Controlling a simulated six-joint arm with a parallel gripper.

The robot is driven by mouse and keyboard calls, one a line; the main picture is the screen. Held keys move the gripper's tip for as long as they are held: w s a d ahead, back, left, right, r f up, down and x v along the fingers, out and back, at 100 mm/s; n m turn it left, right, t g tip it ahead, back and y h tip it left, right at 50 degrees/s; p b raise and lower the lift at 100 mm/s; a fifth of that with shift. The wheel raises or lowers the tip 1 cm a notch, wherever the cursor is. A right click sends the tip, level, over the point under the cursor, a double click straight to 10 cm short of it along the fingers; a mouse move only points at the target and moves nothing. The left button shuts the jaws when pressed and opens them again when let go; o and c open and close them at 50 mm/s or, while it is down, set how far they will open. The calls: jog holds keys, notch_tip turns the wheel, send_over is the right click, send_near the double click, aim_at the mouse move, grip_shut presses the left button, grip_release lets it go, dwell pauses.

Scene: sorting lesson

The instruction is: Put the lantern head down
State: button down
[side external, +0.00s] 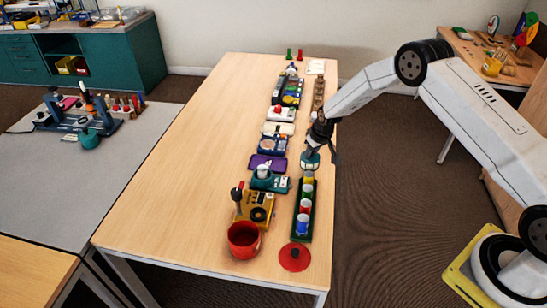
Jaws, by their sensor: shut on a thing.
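My gripper (316,145) points down over the right part of the long wooden table. It is shut on a small teal object with a pale band, which I take to be the lantern head (311,162). The lantern head hangs upright just beyond the far end of a dark green tray (290,236) of coloured cups. I cannot tell whether it touches anything below. The fingers hide its top.
The tray holds several cups, with a red disc (294,257) with a knob in front. A red pot (243,239) and a yellow device (256,207) stand left of it. A row of objects runs back along the table (180,180); its left half is clear.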

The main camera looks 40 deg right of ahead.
aim_at(311, 158)
jog(key=shift+w+f, duration=0.2)
jog(key=shift+f, duration=1.5)
jog(key=shift+f, duration=0.2)
jog(key=shift+c, duration=2.2)
grip_release()
jog(key=shift+r, duration=0.2)
jog(key=v, duration=1.2)
